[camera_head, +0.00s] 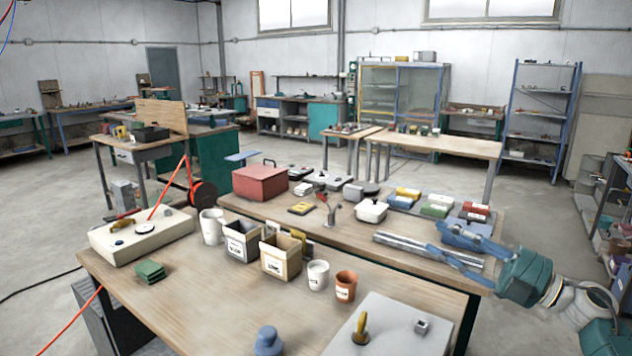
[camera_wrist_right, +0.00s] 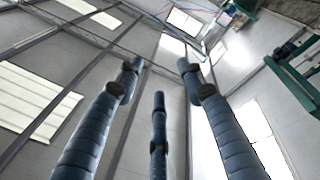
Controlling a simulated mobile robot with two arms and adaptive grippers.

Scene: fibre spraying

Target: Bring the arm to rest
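My right arm comes in from the right edge in the head view. Its blue-fingered right gripper (camera_head: 437,241) points left above the right end of the rear workbench (camera_head: 340,240). The fingers are spread apart with nothing between them. In the right wrist view the same gripper (camera_wrist_right: 160,80) shows three blue fingers standing apart and empty, with walls and windows behind them. Metal rails (camera_head: 405,249) lie on the bench just left of the fingers; I cannot tell whether the fingers touch them. My left gripper is in neither view.
The front table (camera_head: 200,300) holds a white box (camera_head: 140,236), labelled bins (camera_head: 281,258), a white cup (camera_head: 318,275), a terracotta cup (camera_head: 345,286), and a grey board (camera_head: 388,330). A red case (camera_head: 260,182) and coloured boxes (camera_head: 435,206) stand on the rear bench.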

